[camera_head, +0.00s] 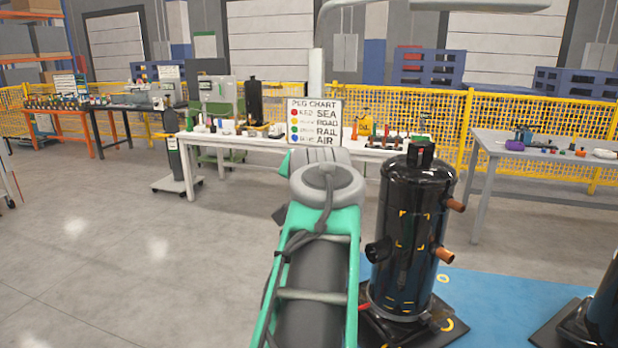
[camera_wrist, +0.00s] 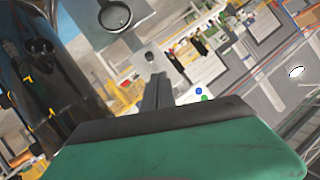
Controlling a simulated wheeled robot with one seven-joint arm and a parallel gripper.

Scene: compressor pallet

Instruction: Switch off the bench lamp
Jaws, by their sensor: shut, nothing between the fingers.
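A pale lamp-like fixture (camera_head: 480,5) reaches across the top of the head view on an arm from a light post (camera_head: 316,75), which rises behind the chart sign. I cannot tell for certain that this is the bench lamp, and no switch is clear. My gripper (camera_wrist: 157,88) shows in the wrist view as dark fingers, shut and empty. In the head view my own green arm hides it. Beyond the fingers, the wrist view shows a grey panel with a dark ring (camera_wrist: 115,16); I cannot tell what it is. No contact is visible.
A large black compressor (camera_head: 408,235) stands right of my arm and also shows in the wrist view (camera_wrist: 45,75). A white bench (camera_head: 240,140) with small items and a chart sign (camera_head: 315,122) stands ahead. A grey table (camera_head: 530,150) is at right.

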